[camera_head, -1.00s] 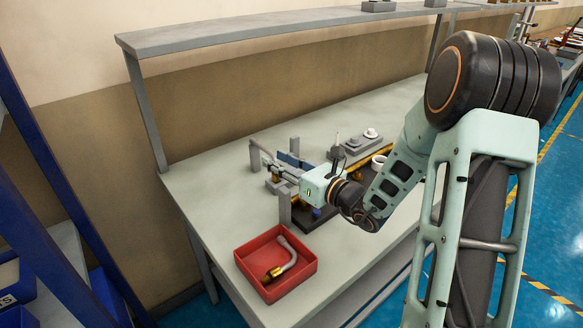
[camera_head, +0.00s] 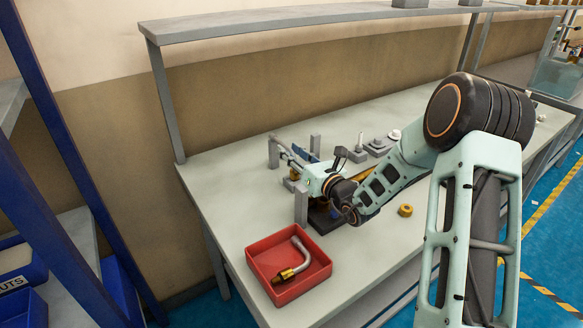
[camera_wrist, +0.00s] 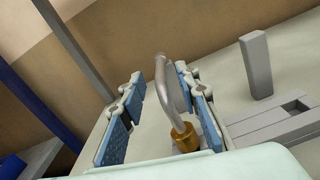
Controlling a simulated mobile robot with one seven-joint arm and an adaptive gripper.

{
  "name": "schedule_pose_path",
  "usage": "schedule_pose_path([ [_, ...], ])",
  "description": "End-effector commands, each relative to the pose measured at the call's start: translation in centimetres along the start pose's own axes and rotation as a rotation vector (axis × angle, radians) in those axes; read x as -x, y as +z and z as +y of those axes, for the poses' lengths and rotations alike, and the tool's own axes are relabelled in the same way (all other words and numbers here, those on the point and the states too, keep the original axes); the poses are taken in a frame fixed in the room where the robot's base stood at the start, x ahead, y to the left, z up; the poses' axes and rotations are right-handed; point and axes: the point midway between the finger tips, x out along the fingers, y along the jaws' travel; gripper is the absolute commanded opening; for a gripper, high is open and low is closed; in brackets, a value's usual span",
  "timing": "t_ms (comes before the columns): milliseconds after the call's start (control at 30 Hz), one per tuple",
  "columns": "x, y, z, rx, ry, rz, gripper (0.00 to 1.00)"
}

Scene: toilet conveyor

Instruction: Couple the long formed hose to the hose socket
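In the wrist view a grey bent hose (camera_wrist: 163,82) stands between the fingers of my gripper (camera_wrist: 160,74), with a brass fitting (camera_wrist: 185,137) at its near end. The blue-padded fingers are apart, and the hose lies closer to the right finger, with a gap to the left one. Contact with the right finger cannot be told. In the head view my gripper (camera_head: 301,158) is over the fixture at the back of the bench, and its fingers are mostly hidden. Another bent hose (camera_head: 301,249) with a brass end lies in the red tray (camera_head: 254,266). I cannot pick out the hose socket.
Grey posts (camera_head: 301,207) stand around the fixture; one post (camera_wrist: 256,66) stands right of my gripper in the wrist view. The bench (camera_head: 225,180) is clear at left.

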Motion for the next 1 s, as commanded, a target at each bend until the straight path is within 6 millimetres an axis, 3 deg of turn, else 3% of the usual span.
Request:
schedule_pose_path([
  [200, -2.6, 0.0, 0.0, -0.001, 0.000, -0.001, 0.30],
  [467, -2.8, 0.0, 0.0, 0.000, 0.000, 0.000, 0.30],
  [733, -2.8, 0.0, 0.0, 0.000, 0.000, 0.000, 0.00],
  [1000, -2.8, 0.0, 0.0, 0.000, 0.000, 0.000, 0.00],
])
